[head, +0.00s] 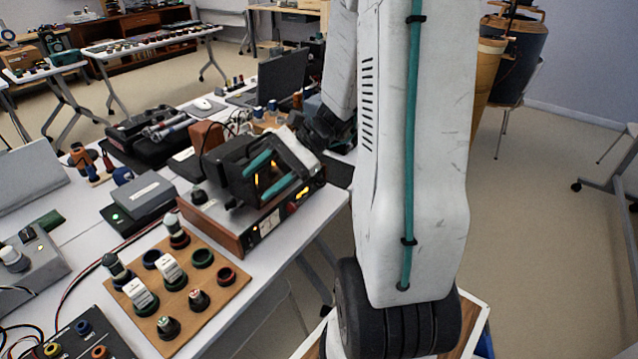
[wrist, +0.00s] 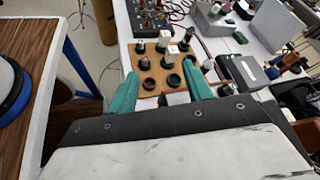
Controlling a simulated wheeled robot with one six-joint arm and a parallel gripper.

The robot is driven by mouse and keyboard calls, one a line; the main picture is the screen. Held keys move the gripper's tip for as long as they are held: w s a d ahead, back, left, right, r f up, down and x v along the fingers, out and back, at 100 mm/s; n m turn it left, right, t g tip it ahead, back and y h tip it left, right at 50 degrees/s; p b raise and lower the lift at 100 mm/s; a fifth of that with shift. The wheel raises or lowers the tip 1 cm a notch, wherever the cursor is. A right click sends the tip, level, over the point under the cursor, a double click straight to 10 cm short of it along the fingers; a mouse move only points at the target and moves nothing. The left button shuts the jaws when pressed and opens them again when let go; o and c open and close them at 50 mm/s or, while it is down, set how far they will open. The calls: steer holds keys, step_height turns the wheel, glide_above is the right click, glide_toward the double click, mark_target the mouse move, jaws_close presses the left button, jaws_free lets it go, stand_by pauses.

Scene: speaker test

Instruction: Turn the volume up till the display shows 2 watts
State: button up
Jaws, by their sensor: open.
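A wooden-sided device with a dark front panel (head: 262,232) stands at the right edge of the white table in the head view. The reading is too small to make out. My gripper (head: 272,180), with two teal fingers, is over the device and covers much of its top and part of its front. In the wrist view my gripper (wrist: 160,90) shows its fingers wide apart. I cannot tell which knob sets the volume, nor whether a finger touches the device.
A brown board (head: 212,288) with several knobs and rings lies in front of the device, also seen in the wrist view (wrist: 149,92). A grey box (head: 146,193) and a laptop (head: 283,75) stand on the crowded table. Open floor lies to the right.

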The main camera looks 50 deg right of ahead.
steer(key=w+d+f+m+t, duration=0.2)
steer(key=d+f+m+t, duration=0.35)
steer(key=d, duration=0.25)
steer(key=m+t+h, duration=0.9)
steer(key=m+h, duration=0.2)
steer(key=m, duration=0.5)
glide_toward(324, 183)
steer(key=shift+n, duration=0.25)
steer(key=w, duration=0.5)
steer(key=w+a, duration=0.1)
steer(key=w, duration=0.1)
steer(key=shift+w, duration=0.4)
